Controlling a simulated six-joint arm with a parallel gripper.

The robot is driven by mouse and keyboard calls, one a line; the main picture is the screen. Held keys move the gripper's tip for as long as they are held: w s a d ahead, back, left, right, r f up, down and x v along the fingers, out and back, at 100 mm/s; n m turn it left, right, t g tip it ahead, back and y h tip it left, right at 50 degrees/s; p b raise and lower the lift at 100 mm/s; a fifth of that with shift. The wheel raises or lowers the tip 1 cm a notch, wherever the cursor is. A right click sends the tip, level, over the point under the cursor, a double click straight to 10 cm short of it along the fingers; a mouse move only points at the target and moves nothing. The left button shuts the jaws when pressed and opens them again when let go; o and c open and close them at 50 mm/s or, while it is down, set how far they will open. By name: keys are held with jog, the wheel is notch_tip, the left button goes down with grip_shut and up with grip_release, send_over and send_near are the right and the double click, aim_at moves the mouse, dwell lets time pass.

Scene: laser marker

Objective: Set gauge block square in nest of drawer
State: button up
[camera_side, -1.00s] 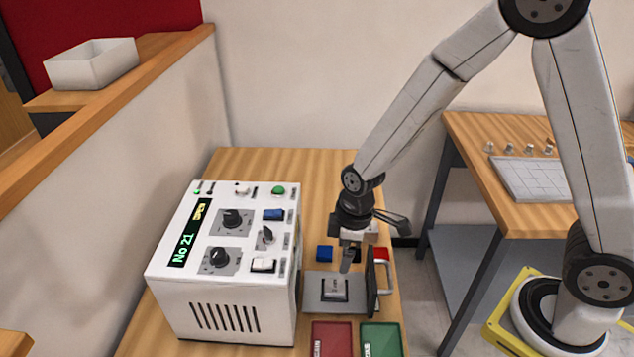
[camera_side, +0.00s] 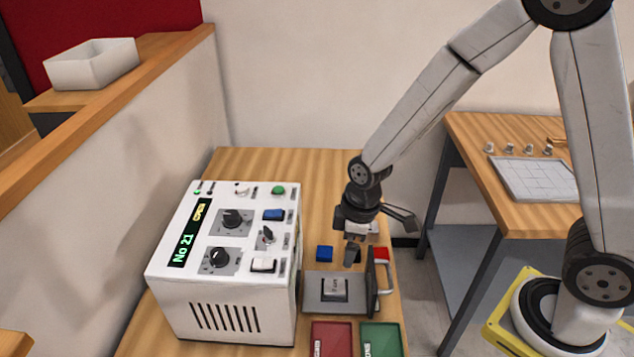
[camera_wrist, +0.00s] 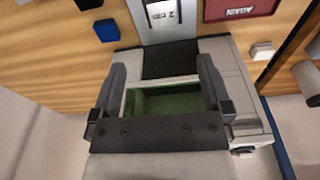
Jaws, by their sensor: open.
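The gauge block (camera_side: 335,289) is a small grey block with a marked top. It sits in the nest of the open grey drawer (camera_side: 313,303) beside the white laser marker. It looks about square with the drawer, but small gaps at its edges are too fine to judge. The block also shows at the top of the wrist view (camera_wrist: 163,13). My gripper (camera_side: 352,256) is above and behind the block, clear of it, beside the drawer's upright dark front. In the wrist view my gripper's jaws (camera_wrist: 162,88) are spread, with no block between them.
The white laser marker (camera_side: 228,300) stands left; its display reads No 21. A red tray (camera_side: 332,338) and green tray (camera_side: 381,340) lie in front of the drawer. Blue (camera_side: 325,254) and red (camera_side: 381,254) pieces are behind it. A green-lined opening (camera_wrist: 165,100) shows below the jaws.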

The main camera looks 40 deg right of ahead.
jog(key=s+d+r+m+t, duration=0.1)
jog(key=s+d+r+m, duration=0.4)
jog(key=s+d+m, duration=0.1)
jog(key=shift+s+d+r+m+t+h, duration=0.35)
jog(key=shift+d+m, duration=0.35)
jog(key=shift+m, duration=0.5)
